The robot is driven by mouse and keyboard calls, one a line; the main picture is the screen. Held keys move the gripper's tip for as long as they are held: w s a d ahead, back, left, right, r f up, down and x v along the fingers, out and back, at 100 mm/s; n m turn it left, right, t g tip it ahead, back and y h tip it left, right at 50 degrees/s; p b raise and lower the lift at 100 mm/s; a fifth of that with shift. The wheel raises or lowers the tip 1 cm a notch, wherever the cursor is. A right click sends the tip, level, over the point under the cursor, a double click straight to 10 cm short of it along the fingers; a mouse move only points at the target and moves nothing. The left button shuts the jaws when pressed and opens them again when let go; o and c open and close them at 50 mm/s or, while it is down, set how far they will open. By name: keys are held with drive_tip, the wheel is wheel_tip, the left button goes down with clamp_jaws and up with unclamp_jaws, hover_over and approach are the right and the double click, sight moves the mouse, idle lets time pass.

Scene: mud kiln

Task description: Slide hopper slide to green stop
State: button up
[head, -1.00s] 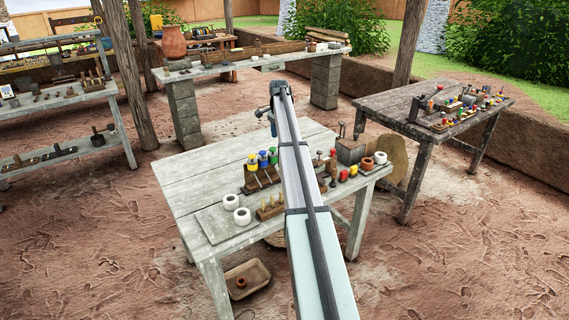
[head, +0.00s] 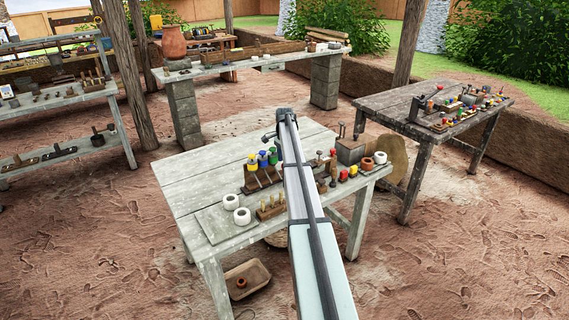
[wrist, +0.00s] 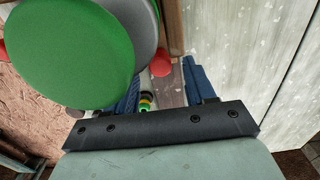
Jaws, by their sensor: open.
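In the head view, my gripper (head: 272,137) is at the far end of my arm, over the work table; its fingers are mostly hidden. In the wrist view, the two blue fingers of my gripper (wrist: 162,82) are apart. A small red round knob (wrist: 160,66) shows between them, and nothing is clearly held. A large green disc (wrist: 68,52) fills the upper left, close to the camera, overlapping a grey disc (wrist: 136,20). I cannot tell whether it is the green stop. A grey hopper-like box (head: 349,152) stands at the table's far right edge. I cannot make out its slide.
The work table (head: 190,172) holds a rack of capped jars (head: 263,178), two white rings (head: 236,209), a peg block (head: 271,208) and small coloured pieces right of my arm. The table's left side is clear. Another table (head: 390,108) stands at the right.

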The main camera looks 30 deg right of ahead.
drive_tip(key=shift+f, duration=0.95)
drive_tip(key=shift+c, duration=0.2)
clamp_jaws()
drive_tip(key=shift+d, duration=0.1)
